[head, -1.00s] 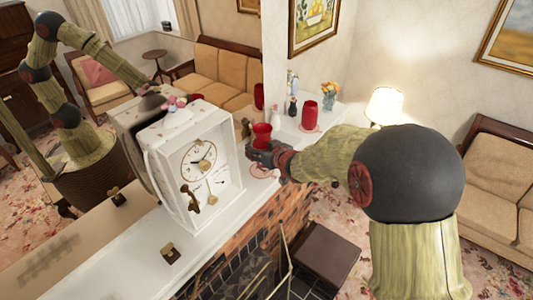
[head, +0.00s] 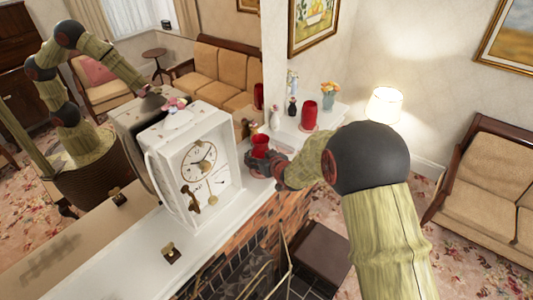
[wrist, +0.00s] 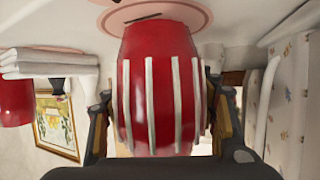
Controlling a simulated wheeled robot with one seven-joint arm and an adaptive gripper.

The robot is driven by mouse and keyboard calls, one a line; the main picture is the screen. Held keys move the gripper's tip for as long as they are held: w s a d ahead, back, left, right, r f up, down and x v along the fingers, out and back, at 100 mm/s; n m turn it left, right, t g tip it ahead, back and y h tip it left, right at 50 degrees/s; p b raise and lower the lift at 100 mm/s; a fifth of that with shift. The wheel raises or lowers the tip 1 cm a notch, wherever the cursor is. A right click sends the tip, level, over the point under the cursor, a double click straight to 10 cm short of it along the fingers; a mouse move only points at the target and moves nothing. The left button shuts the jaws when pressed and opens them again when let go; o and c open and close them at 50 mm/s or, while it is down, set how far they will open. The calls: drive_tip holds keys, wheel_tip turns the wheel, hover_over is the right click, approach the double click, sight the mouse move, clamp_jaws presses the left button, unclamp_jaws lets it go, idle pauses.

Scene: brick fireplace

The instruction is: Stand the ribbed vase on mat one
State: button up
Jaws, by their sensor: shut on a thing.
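The ribbed vase (wrist: 160,90) is red with white vertical ribs. My gripper (head: 272,163) is shut on it, with a finger on each side in the wrist view. The held vase (head: 260,146) is just right of the white clock in the head view. In the wrist view, which appears upside down, a round pink mat (wrist: 190,12) with a dark mark lies beyond the vase's base. The vase covers part of this mat. I cannot tell whether the base touches it.
The white clock (head: 202,165) stands close left of my gripper. Farther along the white shelf are another red vase (head: 309,115), small bottles (head: 275,118) and flowers (head: 330,92). A small brass-coloured object (head: 171,252) lies at the near end. A mirror lines the wall.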

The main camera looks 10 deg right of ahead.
drive_tip(key=shift+f, duration=0.2)
drive_tip(key=o, duration=1.7)
drive_tip(key=shift+r, duration=0.1)
